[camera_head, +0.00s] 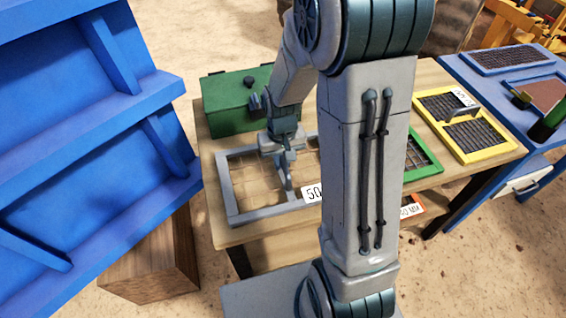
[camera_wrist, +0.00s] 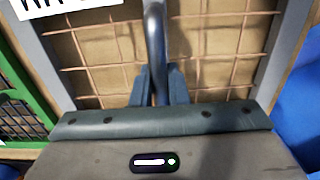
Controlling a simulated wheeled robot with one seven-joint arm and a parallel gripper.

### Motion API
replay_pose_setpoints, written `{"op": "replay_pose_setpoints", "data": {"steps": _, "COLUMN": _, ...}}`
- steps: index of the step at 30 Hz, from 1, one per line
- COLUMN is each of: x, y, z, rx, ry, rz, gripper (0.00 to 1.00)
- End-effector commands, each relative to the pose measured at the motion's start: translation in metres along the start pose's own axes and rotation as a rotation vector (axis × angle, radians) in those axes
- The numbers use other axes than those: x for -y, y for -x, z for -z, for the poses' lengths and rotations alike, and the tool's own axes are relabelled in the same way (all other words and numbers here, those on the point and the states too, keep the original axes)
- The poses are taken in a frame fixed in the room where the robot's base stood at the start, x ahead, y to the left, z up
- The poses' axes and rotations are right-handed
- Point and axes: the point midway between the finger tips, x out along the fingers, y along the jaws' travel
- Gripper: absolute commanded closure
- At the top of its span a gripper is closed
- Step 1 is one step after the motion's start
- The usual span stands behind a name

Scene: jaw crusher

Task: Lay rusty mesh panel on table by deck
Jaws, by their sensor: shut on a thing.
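The rusty mesh panel (camera_head: 265,212) has a grey frame, a rust-brown wire grid and a white label reading 50. It lies flat at the left part of the wooden table (camera_head: 245,232); whether it fully touches the top I cannot tell. In the wrist view its upright grey handle (camera_wrist: 155,40) stands between the fingers. My gripper (camera_head: 284,160) points down over the panel and is shut on that handle. It also shows in the wrist view (camera_wrist: 160,88). My arm hides the panel's right end. A large blue ribbed structure (camera_head: 85,150), perhaps the deck, rises at the left.
A green box (camera_head: 230,105) stands behind the panel. A green-framed panel (camera_head: 425,168) and a yellow-framed panel (camera_head: 490,152) lie to the right on the table. A wooden block (camera_head: 160,262) is below the blue structure. A blue bench (camera_head: 470,78) adjoins at right.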

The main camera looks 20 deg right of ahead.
Motion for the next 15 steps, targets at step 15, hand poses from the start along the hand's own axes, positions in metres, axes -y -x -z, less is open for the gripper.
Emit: {"op": "replay_pose_setpoints", "data": {"steps": 15, "x": 0.001, "y": -0.017, "z": 0.001, "rx": -0.004, "ry": 0.002, "rz": 0.0, "gripper": 1.0}}
